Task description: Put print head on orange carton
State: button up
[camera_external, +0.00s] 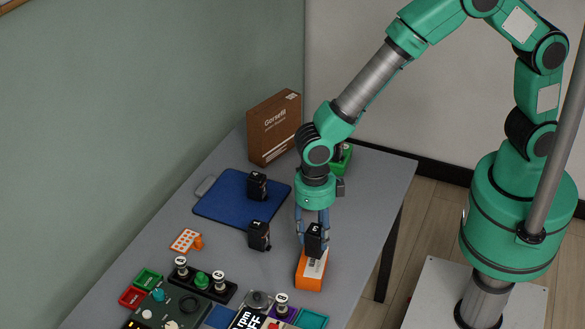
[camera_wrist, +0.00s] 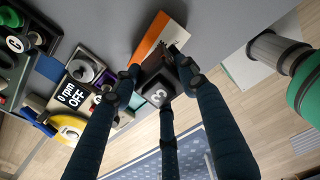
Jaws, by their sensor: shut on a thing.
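My gripper (camera_external: 313,228) points down, shut on a black print head marked 3 (camera_external: 316,243). In the wrist view the print head (camera_wrist: 158,88) sits between the fingertips of my gripper (camera_wrist: 155,66). The orange carton (camera_external: 309,279), orange with a white panel, lies on the table directly below. The print head overlaps its far end in the picture; I cannot tell whether they touch. The carton (camera_wrist: 150,36) also shows beyond the print head in the wrist view. Two similar black print heads stand apart, one on the table (camera_external: 259,236) and one on the blue mat (camera_external: 256,187).
A brown box (camera_external: 273,128) stands at the back, and a green container (camera_external: 343,158) is behind my gripper. An orange-and-white dotted piece (camera_external: 186,240) lies left. A control panel (camera_external: 170,308) and small trays fill the near side. Bare grey table (camera_external: 372,190) lies right of the carton.

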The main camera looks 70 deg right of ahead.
aim_at(313, 248)
jog(key=shift+w+a, duration=0.15)
jog(key=shift+w, duration=0.1)
jog(key=shift+w+a+f+b, duration=0.1)
jog(key=shift+f+b, duration=0.35)
jog(key=shift+f, duration=1.35)
jog(key=shift+f, duration=0.1)
jog(key=o, duration=1.3)
jog(key=shift+o, duration=0.2)
jog(key=r+p, duration=0.1)
jog(key=r, duration=1.1)
jog(key=shift+w+r+p, duration=0.1)
jog(key=shift+w+p, duration=0.1)
jog(key=shift+p, duration=0.2)
